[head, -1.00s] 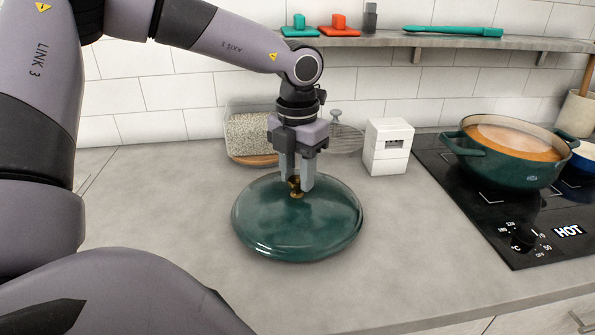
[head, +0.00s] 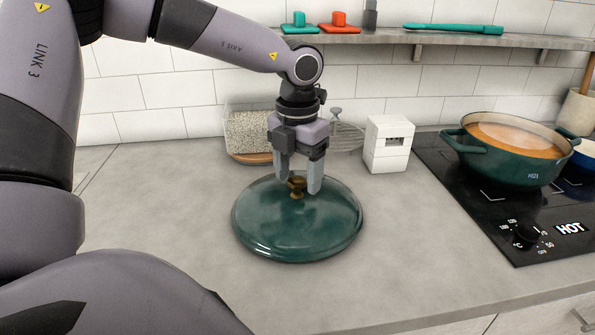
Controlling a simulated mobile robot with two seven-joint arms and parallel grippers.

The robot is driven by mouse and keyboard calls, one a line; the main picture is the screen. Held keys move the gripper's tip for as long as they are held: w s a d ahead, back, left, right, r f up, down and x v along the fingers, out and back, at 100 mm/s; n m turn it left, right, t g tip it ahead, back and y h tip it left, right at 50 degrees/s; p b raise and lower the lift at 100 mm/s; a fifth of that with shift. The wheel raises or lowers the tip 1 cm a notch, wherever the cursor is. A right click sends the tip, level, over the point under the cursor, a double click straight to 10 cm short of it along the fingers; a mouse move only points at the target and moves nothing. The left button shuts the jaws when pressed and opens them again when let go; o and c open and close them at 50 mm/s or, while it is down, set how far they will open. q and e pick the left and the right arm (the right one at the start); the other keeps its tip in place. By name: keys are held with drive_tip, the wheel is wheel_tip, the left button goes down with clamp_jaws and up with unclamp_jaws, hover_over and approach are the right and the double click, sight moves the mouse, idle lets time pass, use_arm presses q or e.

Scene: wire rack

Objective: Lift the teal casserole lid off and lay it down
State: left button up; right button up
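The teal casserole lid (head: 290,225) lies on the grey counter, its brass knob (head: 297,186) upward. My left gripper (head: 298,186) is just above the lid, its two fingers spread on either side of the knob with gaps showing. It is open and holds nothing. The teal casserole pot (head: 505,173) stands uncovered on the black cooktop at the right, full of orange soup. My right gripper does not show.
The cooktop (head: 487,238) has a lit HOT sign. A white box (head: 388,145), a wire rack (head: 345,137) and a clear container of grains (head: 248,133) stand behind the lid. A shelf (head: 380,41) runs along the wall. The counter left of the lid is clear.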

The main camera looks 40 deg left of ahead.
use_arm(q)
drive_tip(key=shift+f, duration=0.15)
drive_tip(key=shift+r, duration=3.7)
